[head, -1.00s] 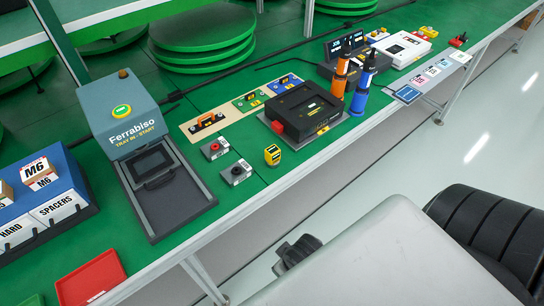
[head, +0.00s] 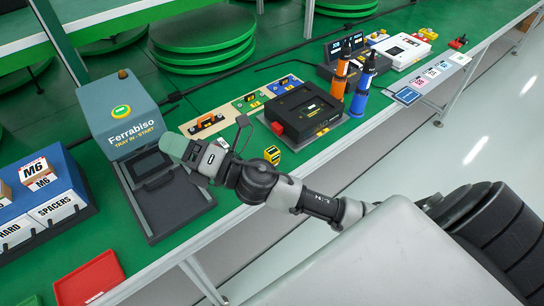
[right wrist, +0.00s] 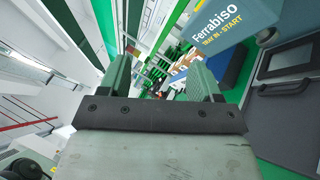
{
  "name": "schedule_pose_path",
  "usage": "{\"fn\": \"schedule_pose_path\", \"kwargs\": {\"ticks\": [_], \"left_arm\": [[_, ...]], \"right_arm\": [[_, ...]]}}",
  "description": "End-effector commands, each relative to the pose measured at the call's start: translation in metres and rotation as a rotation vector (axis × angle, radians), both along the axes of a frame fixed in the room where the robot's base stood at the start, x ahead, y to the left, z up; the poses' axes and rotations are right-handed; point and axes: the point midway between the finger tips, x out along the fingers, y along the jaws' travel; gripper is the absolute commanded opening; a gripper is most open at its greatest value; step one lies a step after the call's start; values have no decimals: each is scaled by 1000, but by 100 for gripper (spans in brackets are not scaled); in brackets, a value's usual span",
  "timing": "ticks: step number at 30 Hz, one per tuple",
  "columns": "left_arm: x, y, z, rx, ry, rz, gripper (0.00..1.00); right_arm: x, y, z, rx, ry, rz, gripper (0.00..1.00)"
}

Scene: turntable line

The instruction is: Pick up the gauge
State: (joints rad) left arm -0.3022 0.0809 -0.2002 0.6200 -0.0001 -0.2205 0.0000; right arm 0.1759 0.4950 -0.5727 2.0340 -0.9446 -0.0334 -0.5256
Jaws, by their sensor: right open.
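A small yellow device with a dark face (head: 272,154), which looks like the gauge, stands on the green bench near its front edge. It is just beyond my right forearm in the head view, and its lower part is close to the arm's outline. My right gripper (head: 178,148) is up and left of it, over the bench by the tray station. In the right wrist view its two green fingers (right wrist: 160,85) stand wide apart with nothing between them. I cannot make out the gauge in that view. My left gripper is not in view.
The Ferrabiso station (head: 120,115) with its dark tray bed (head: 170,210) is beside my right gripper. A black box device (head: 303,112), an orange bottle (head: 339,80) and a blue bottle (head: 360,95) stand right of the gauge. A red tray (head: 90,280) lies at lower left.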

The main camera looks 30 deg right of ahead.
Motion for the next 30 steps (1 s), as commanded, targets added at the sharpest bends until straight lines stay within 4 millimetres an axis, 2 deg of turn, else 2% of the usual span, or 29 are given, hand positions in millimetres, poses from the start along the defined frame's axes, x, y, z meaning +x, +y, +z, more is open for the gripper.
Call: {"fn": "schedule_pose_path", "kwargs": {"ticks": [1, 3, 5, 7, 8, 9, 11, 12, 15, 18, 21, 25, 30], "left_arm": [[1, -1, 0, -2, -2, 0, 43], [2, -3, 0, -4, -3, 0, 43], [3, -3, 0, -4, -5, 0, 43], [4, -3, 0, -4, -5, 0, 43], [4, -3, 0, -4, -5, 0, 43], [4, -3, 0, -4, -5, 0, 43], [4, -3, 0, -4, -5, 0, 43], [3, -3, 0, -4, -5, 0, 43], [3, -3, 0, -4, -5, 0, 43], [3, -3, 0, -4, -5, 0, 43], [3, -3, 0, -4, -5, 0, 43], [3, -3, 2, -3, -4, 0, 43], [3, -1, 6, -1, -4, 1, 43]], "right_arm": [[1, 14, -1, -188, -139, 101, 64], [-2, 28, -15, -451, -310, 249, 64], [-3, 29, -35, -685, -437, 378, 64], [1, 15, -63, -961, -552, 533, 64], [4, 4, -75, -1079, -588, 602, 64], [9, -16, -90, -1232, -622, 693, 64], [18, -51, -108, -1447, -643, 828, 64], [24, -78, -117, -1575, -637, 916, 64], [35, -144, -124, -1833, -573, 1106, 64], [40, -196, -120, -1992, -478, 1250, 64], [41, -227, -114, -2073, -405, 1336, 64], [40, -240, -122, -2103, -367, 1381, 64], [40, -239, -149, -2100, -367, 1381, 64]]}}
